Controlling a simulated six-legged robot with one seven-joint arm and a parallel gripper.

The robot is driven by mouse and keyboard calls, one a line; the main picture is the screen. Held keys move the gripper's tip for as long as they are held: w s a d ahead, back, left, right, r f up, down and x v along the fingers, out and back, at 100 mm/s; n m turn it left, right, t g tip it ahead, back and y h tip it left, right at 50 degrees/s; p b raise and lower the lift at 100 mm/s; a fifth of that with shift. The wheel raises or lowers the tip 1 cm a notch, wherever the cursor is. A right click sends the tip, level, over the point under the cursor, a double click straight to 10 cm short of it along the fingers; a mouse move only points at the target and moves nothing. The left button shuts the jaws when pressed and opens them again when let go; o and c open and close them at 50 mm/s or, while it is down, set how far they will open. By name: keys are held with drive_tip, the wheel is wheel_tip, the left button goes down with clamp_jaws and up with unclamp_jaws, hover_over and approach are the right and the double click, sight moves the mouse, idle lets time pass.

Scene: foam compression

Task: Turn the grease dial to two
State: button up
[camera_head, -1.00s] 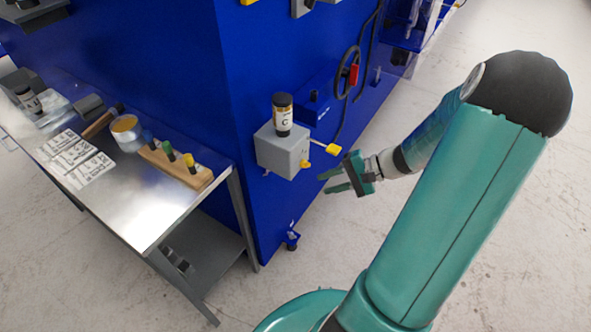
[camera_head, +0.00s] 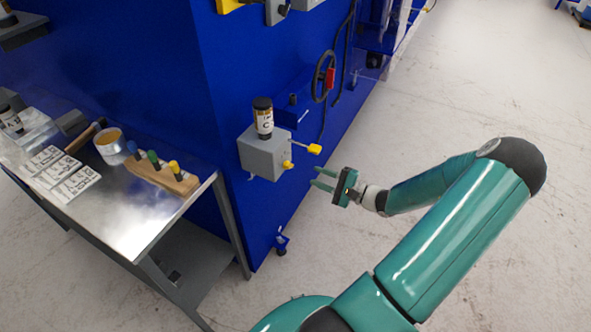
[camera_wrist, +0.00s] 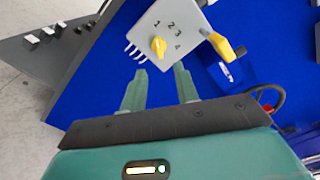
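The grease box (camera_head: 262,153) is a grey box on the blue machine's side, with a black-capped canister (camera_head: 263,118) marked C on top. Its yellow dial (camera_head: 287,164) is on the face towards my gripper. In the wrist view the dial (camera_wrist: 158,47) sits among the numbers 1, 2, 3 and 4 on the grey face; I cannot tell surely which number it points at. A yellow-ended lever (camera_head: 314,149) sticks out beside it, also in the wrist view (camera_wrist: 222,47). My gripper (camera_head: 319,180) is open and empty, apart from the box, its fingers (camera_wrist: 161,80) pointing at the dial face.
A metal table (camera_head: 130,205) stands at left with a wooden block of coloured-top pegs (camera_head: 160,176), a tin (camera_head: 110,147) and printed cards (camera_head: 62,172). A black cable with a red part (camera_head: 330,78) hangs right of the box. The floor at right is clear.

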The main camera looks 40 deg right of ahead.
sight(292, 167)
drive_tip(key=x, duration=0.8)
drive_tip(key=shift+w+a, duration=0.1)
drive_tip(key=shift+a, duration=0.05)
clamp_jaws()
